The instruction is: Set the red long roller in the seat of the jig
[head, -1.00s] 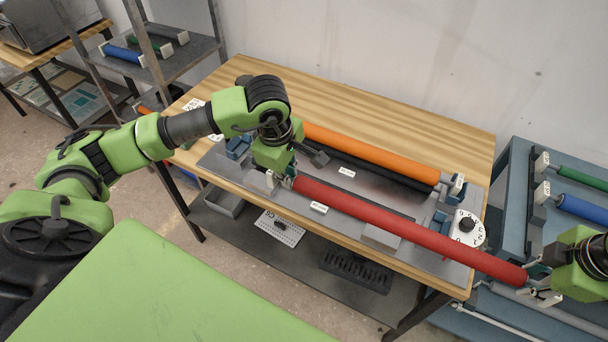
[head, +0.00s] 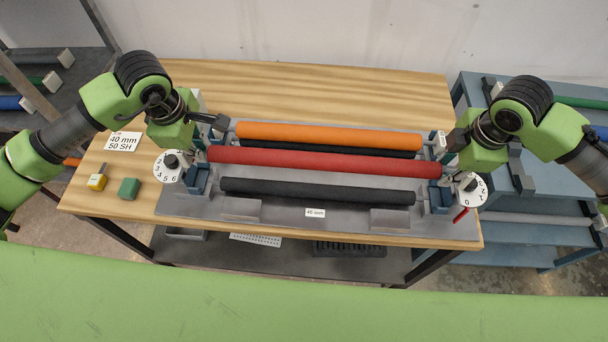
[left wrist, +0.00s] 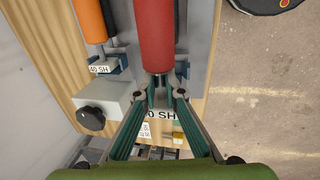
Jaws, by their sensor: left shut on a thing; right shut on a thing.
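The red long roller (head: 325,162) lies level across the jig in the head view, between the orange roller behind and a black roller in front. My left gripper (head: 203,150) is shut on its left end. My right gripper (head: 447,168) is at its right end and shut on it. In the left wrist view the red roller (left wrist: 155,35) runs away from my left gripper (left wrist: 160,85), whose fingers close on its end shaft. The jig (head: 270,212) is a grey plate with blue end blocks (head: 198,179). I cannot tell whether the roller touches its seat.
The orange roller (head: 330,135) and front black roller (head: 318,191) lie close on either side. Numbered dials (head: 168,165) stand at both jig ends. A yellow block (head: 97,182) and green block (head: 129,188) are on the table's left. A blue rack (head: 520,195) stands at right.

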